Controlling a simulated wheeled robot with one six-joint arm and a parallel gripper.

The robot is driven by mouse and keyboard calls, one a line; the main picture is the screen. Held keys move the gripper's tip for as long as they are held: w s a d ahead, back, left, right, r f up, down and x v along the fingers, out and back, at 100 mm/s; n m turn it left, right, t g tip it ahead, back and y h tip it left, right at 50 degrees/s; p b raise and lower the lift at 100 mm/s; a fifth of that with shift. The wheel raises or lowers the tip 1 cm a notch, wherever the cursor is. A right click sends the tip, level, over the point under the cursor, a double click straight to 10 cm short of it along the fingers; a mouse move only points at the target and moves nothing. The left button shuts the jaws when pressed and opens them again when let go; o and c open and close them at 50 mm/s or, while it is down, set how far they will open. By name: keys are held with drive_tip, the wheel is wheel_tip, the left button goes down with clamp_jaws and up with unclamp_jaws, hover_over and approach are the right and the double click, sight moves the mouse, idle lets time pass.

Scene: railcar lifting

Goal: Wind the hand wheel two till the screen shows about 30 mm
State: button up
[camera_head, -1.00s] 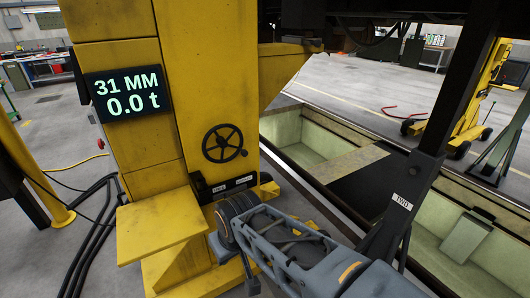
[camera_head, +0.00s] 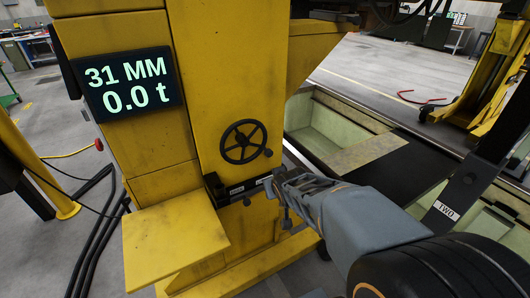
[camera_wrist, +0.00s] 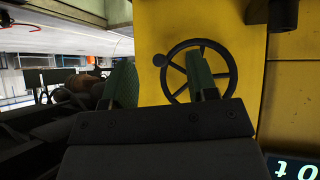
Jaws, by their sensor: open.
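The black spoked hand wheel (camera_head: 243,141) is on the front of the yellow column (camera_head: 215,60). Its crank knob (camera_head: 268,153) sits at the lower right of the rim. The screen (camera_head: 128,84) at the left reads 31 MM and 0.0 t. My gripper is just below and right of the wheel in the head view, its fingers hard to make out. In the wrist view my gripper (camera_wrist: 162,82) is open with green finger pads and nothing between them. The wheel (camera_wrist: 200,42) shows beyond the right finger, which hides part of it; the knob (camera_wrist: 160,60) appears between the fingers.
A yellow shelf (camera_head: 175,235) juts out below the screen. A dark post labelled TWO (camera_head: 447,209) stands at the right, beside an open pit (camera_head: 330,130). Black cables (camera_head: 95,235) lie on the floor at the left. Part of the screen (camera_wrist: 293,168) shows in the wrist view.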

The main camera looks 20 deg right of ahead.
sight(270, 155)
drive_tip(key=w+d+f+n+t+y+b, duration=0.1)
drive_tip(key=w+d+f+t+y, duration=0.25)
drive_tip(key=w+d+t, duration=0.4)
drive_tip(key=shift+t+y, duration=0.25)
drive_tip(key=shift+t, duration=0.4)
drive_tip(key=w+a, duration=0.1)
drive_tip(key=w, duration=0.2)
drive_tip(key=w+a+p, duration=0.1)
drive_tip(key=w, duration=0.3)
drive_tip(key=w+a+r, duration=0.1)
drive_tip(key=w, duration=0.3)
drive_tip(key=shift+w+p, duration=0.1)
drive_tip(key=shift+p, duration=0.25)
drive_tip(key=shift+c, duration=0.3)
drive_tip(key=shift+d, duration=0.1)
clamp_jaws()
